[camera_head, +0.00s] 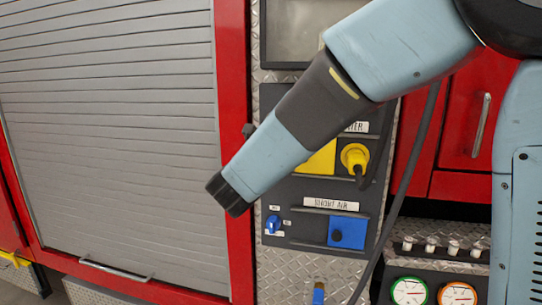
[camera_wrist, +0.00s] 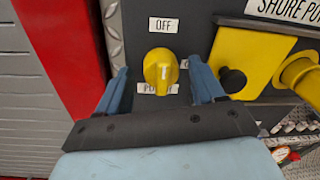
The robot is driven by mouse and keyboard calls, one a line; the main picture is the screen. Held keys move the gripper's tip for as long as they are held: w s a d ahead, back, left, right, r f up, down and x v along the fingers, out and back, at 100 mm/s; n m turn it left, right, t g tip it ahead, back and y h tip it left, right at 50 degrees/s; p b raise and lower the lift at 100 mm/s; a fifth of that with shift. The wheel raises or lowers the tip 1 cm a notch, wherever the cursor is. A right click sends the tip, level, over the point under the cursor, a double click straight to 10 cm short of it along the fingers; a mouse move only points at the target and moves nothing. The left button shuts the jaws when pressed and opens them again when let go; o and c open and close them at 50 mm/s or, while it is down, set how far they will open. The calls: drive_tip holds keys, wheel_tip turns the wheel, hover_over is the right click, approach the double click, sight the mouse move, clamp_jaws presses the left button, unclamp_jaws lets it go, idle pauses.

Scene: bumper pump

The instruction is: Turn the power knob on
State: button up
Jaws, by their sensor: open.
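The yellow power knob (camera_wrist: 158,78) is on the dark panel in the wrist view. A white OFF label (camera_wrist: 163,25) is above it, and a label partly covered by the knob is below it. A small label (camera_wrist: 184,64) shows at its right, partly hidden. The knob has a pale mark on its face; I cannot tell exactly where it points. My gripper (camera_wrist: 158,68) is open, with one blue finger on each side of the knob and gaps visible between. In the head view my arm hides the knob and the gripper's fingers.
A yellow flap (camera_wrist: 244,60) and a yellow plug (camera_wrist: 298,72) are right of the knob. A red post (camera_head: 234,130) and grey shutter (camera_head: 110,110) stand left. Lower on the panel are a small blue knob (camera_head: 272,224) and a blue flap (camera_head: 347,232). A cable hangs at the right.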

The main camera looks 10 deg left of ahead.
drive_tip(key=shift+w+d, duration=0.1)
drive_tip(key=shift+w, duration=0.2)
drive_tip(key=shift+c, duration=0.3)
drive_tip(key=c, duration=1)
